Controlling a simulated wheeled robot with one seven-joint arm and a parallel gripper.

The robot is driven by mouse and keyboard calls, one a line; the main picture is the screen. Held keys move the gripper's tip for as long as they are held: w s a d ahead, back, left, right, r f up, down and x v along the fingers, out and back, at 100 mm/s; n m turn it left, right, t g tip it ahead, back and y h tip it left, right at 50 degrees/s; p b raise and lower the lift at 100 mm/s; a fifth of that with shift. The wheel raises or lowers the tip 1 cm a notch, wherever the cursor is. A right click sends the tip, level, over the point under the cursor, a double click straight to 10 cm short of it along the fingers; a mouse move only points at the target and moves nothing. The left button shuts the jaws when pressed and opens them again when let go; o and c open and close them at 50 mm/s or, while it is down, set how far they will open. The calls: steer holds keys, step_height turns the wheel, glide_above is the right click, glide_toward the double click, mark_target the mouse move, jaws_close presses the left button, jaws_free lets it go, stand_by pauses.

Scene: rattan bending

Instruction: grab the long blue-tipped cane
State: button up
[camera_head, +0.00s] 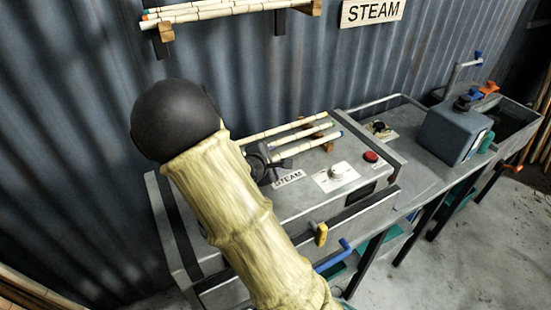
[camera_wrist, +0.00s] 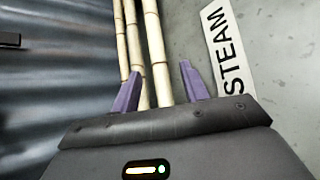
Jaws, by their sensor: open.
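Several pale canes (camera_head: 285,129) lie on wooden rests on top of the grey steam box (camera_head: 300,195). The nearest of them (camera_head: 308,145) shows a bluish right end in the head view. In the wrist view, three canes run away from me, and the right one (camera_wrist: 153,38) passes between the purple fingers of my gripper (camera_wrist: 160,69). The gripper is open; I cannot tell how far the fingers are above the canes. The cane tips are outside the wrist view. In the head view my arm covers the left ends of the canes and most of the gripper.
More canes (camera_head: 215,11), with orange and bluish left ends, lie on a wall rack. A STEAM label (camera_head: 289,179) lies beside the box canes. A red button (camera_head: 371,156) and dial (camera_head: 336,172) sit to the right. The corrugated wall (camera_head: 70,130) stands close behind.

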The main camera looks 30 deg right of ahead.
steer(key=shift+s+d, duration=0.15)
steer(key=shift+s, duration=0.05)
jaws_close()
stand_by(0.3)
steer(key=shift+w+r, duration=0.15)
steer(key=shift+r, duration=0.35)
step_height(320, 180, up, 9)
steer(key=p, duration=0.4)
